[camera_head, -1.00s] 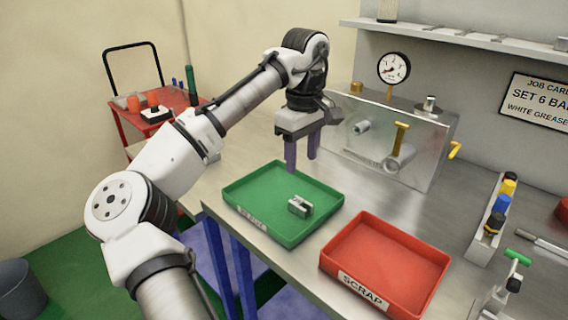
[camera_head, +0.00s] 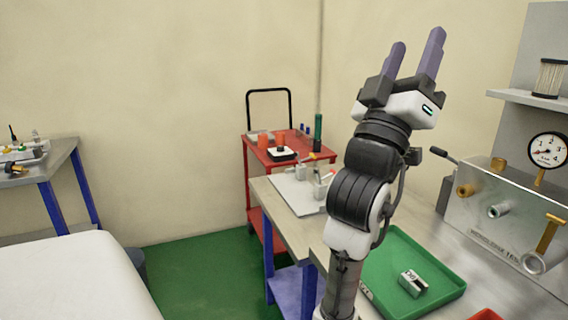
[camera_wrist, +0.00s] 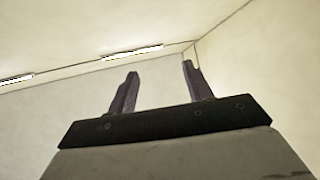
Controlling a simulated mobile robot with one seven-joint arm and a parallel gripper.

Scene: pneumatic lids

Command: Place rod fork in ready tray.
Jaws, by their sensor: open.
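The rod fork (camera_head: 412,283), a small silver metal piece, lies inside the green tray (camera_head: 455,287) on the bench. The tray's label is partly hidden behind my arm; in the earlier head view the green tray lies left of the red one marked SCRAP. My gripper (camera_head: 417,52) is raised high above the bench with its two purple fingers pointing up. The fingers are apart with nothing between them. In the wrist view my gripper (camera_wrist: 158,78) also shows empty against the ceiling and walls.
A sliver of the red tray (camera_head: 486,315) shows at the bottom edge. The metal test box with gauge (camera_head: 547,150) stands at right. A red cart (camera_head: 285,150) and a white board with small parts (camera_head: 300,190) are behind my arm. Another bench (camera_head: 45,165) is at far left.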

